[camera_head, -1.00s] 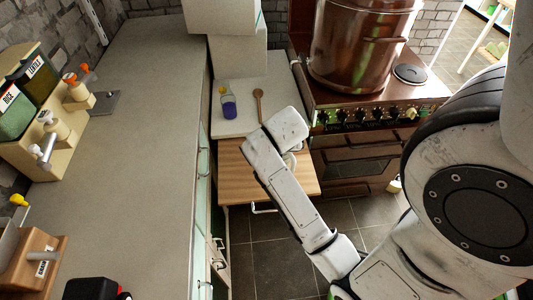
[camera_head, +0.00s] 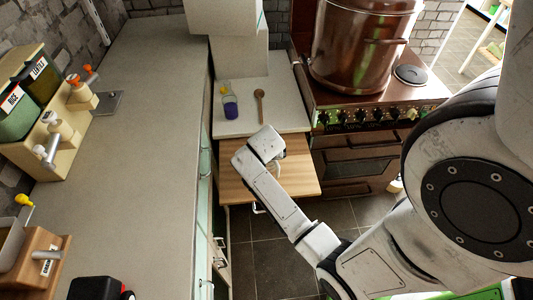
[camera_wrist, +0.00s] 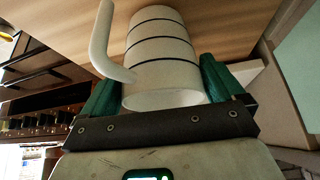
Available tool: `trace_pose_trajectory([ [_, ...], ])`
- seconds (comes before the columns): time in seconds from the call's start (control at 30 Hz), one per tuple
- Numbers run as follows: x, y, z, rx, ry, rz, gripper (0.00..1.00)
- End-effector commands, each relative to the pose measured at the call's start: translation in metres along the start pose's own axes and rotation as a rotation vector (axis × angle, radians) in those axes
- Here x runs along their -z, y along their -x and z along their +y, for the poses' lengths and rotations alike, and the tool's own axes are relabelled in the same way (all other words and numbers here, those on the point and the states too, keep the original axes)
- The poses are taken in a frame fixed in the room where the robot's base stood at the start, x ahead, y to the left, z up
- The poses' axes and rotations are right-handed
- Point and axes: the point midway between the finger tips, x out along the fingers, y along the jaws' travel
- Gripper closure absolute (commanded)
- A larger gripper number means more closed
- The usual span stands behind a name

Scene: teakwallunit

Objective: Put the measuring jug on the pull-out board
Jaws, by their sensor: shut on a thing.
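The measuring jug (camera_wrist: 160,50) is white with dark rings and a white handle at its left in the wrist view. My gripper (camera_wrist: 160,85) has its green fingers on both sides of the jug, shut on it. The pull-out board (camera_head: 235,184) is a light wood panel below the counter level, and it fills the background in the wrist view (camera_wrist: 225,25). The jug is in front of the board there; I cannot tell whether it touches it. In the head view my wrist is over the board and hides most of the jug.
A white worktop (camera_head: 245,95) behind the board holds a purple-filled bottle (camera_head: 230,105) and a wooden spoon (camera_head: 260,105). A stove with a large copper pot (camera_head: 360,45) stands to the right. A long grey counter (camera_head: 140,150) runs along the left. The board's left part is bare.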

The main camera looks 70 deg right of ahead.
Motion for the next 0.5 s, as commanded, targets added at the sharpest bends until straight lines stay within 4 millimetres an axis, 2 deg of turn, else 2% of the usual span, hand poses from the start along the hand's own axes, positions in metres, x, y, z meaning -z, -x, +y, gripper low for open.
trace_pose_trajectory([
  [0.2,-0.0010,-0.0024,-0.0002,0.000,0.000,0.002,0.50],
  [0.23,-0.0018,-0.0028,0.0000,0.000,0.001,0.000,0.04],
  [0.3,-0.0014,-0.0022,0.0001,0.000,0.000,0.000,0.00],
  [0.5,-0.0010,-0.0016,0.0002,0.000,0.000,0.000,0.00],
])
